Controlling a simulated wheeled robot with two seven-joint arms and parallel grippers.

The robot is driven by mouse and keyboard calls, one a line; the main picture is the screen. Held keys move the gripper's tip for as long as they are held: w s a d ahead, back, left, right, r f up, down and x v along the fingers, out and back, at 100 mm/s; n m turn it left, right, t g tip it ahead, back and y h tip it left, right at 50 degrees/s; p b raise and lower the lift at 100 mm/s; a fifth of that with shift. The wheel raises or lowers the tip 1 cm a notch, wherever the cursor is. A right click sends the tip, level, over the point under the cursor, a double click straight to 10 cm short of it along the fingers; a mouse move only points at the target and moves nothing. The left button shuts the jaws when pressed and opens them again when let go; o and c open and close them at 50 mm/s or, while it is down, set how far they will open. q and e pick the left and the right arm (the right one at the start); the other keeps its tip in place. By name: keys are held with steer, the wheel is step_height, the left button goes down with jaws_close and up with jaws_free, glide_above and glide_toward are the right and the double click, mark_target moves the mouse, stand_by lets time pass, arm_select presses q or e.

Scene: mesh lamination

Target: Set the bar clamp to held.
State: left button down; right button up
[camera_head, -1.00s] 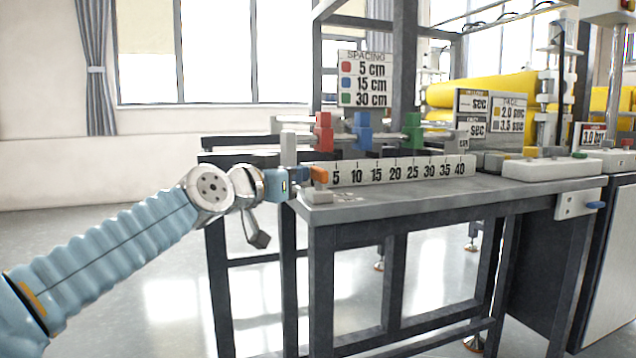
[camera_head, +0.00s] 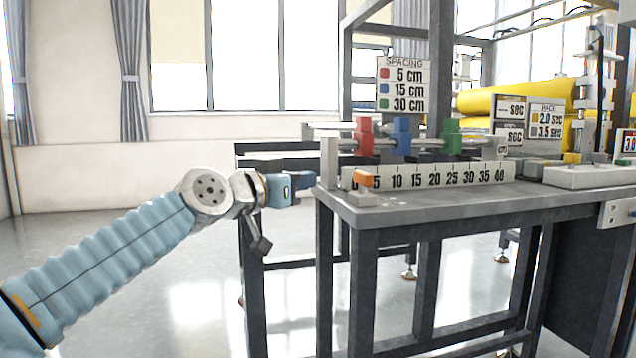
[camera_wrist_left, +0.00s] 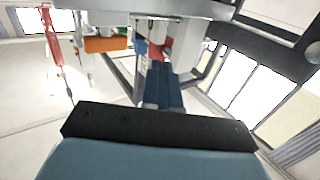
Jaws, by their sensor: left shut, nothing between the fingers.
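An orange lever (camera_head: 362,178) sits on a small grey block at the left front corner of the bench, beside the zero end of the white scale. I take it to be the bar clamp's handle, though no label shows. My left gripper (camera_head: 311,179) is shut and empty, left of the lever with a clear gap. In the left wrist view its blue fingers (camera_wrist_left: 162,85) are together, and an orange part (camera_wrist_left: 108,44) shows to their upper left. My right gripper is not in view.
Red (camera_head: 364,137), blue (camera_head: 402,136) and green (camera_head: 450,137) blocks sit on a rail behind the white scale (camera_head: 440,177). A spacing sign (camera_head: 403,85) stands above. The grey bench edge (camera_head: 352,212) is just right of my gripper. The floor at left is clear.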

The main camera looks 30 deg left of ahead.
arm_select(q)
steer(key=s+a, duration=0.4)
steer(key=s, duration=0.1)
steer(key=shift+a, duration=0.2)
steer(key=shift+s, duration=0.1)
